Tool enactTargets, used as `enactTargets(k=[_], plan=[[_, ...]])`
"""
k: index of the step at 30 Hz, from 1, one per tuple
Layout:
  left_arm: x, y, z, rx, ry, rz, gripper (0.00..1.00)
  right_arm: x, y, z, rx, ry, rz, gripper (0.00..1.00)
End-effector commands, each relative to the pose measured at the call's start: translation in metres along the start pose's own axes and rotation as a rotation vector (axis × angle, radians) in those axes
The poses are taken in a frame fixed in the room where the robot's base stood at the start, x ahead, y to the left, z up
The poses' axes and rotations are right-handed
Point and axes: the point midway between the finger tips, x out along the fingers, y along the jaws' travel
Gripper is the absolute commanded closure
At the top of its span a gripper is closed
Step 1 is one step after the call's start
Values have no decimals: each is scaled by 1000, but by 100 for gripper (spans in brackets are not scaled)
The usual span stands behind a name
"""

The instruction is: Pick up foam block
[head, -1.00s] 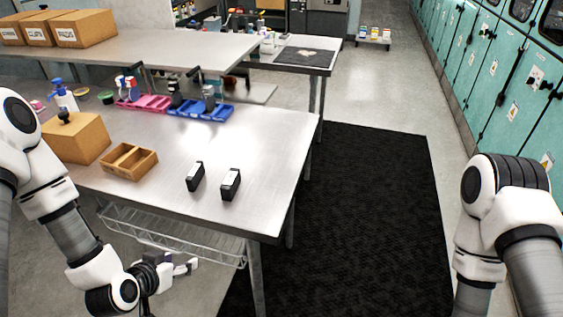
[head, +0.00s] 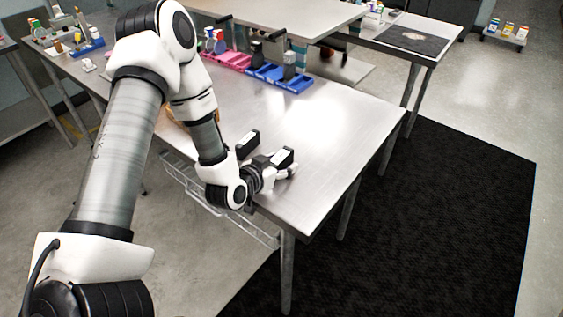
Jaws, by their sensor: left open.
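My left gripper is open, low over the table's front edge, close to the right block. Its fingers partly hide that block, and I cannot tell whether they touch it. My right gripper is out of view.
A pink bin (head: 228,61) and a blue bin (head: 279,78) with bottles stand along the table's back. A brown tray (head: 177,122) is mostly hidden behind my left arm. The table's right half is clear. A black mat (head: 440,200) lies on the floor.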

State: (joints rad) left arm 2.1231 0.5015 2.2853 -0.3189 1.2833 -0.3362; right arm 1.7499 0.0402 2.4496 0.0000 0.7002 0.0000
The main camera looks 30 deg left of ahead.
Motion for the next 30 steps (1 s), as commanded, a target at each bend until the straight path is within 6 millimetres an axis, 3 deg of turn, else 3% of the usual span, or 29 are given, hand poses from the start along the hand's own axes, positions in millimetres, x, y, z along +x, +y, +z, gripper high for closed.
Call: enactTargets(k=[3, 6, 8, 20, 30], plan=[[0, 0, 0, 0, 2, -1, 40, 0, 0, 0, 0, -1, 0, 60], [0, 0, 0, 0, 1, -1, 75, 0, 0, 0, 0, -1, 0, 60], [0, 0, 0, 0, 1, -1, 93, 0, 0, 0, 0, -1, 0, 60], [-1, 0, -1, 0, 0, 0, 94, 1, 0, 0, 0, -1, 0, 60], [-14, 0, -35, -2, 6, -1, 94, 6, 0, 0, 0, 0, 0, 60]])
